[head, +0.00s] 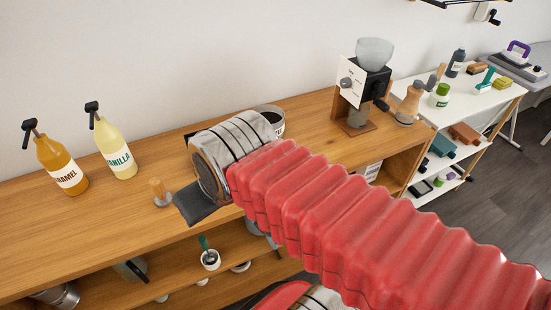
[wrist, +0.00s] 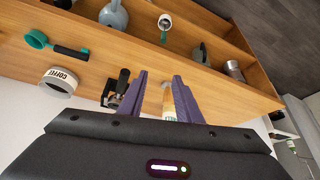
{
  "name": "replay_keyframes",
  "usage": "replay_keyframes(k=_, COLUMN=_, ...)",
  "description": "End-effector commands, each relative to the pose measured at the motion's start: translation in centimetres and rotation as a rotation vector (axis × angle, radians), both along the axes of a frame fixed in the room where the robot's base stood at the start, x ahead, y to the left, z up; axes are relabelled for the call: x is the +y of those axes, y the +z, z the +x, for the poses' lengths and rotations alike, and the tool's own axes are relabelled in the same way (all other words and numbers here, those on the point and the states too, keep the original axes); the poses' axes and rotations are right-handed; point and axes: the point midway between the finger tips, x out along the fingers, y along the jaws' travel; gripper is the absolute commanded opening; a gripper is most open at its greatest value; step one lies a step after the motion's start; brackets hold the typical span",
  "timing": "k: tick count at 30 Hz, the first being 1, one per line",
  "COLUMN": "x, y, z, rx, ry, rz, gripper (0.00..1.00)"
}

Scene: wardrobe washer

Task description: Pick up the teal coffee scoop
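A teal scoop-like item (wrist: 38,40) with a round teal head and a black handle lies on the wooden counter at the left of the wrist view, near a coffee canister (wrist: 58,82). I do not make it out in the head view, where my red arm covers part of the counter. My gripper (wrist: 158,82) has its two purple fingers apart with nothing held between them. The scoop-like item is well to the left of the fingers. In the head view my gripper (head: 195,203) is a dark shape over the counter's front edge.
The caramel bottle (head: 62,165) and vanilla bottle (head: 114,150) stand at the back left. A tamper (head: 160,193) stands near my gripper, and a grinder (head: 362,90) farther right. A cup (head: 210,260) with a teal handle sticking out is on the lower shelf. Left-front counter is clear.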

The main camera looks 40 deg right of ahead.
Motion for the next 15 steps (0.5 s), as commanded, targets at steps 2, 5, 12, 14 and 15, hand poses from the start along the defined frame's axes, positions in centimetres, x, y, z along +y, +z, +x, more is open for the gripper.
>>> replay_keyframes(k=2, x=0.0, y=0.01, z=0.0, rx=0.0, ry=0.0, rz=0.0, gripper=0.31)
replay_keyframes(k=5, x=0.0, y=0.01, z=0.0, rx=0.0, ry=0.0, rz=0.0, gripper=0.31)
replay_keyframes(k=12, x=-0.07, y=0.09, z=0.06, rx=0.001, ry=0.003, rz=-0.003, gripper=0.38)
replay_keyframes(k=14, x=-0.23, y=0.16, z=0.19, rx=0.003, ry=0.011, rz=-0.009, gripper=0.38)
replay_keyframes(k=15, x=-0.41, y=0.21, z=0.33, rx=0.006, ry=0.02, rz=-0.018, gripper=0.38)
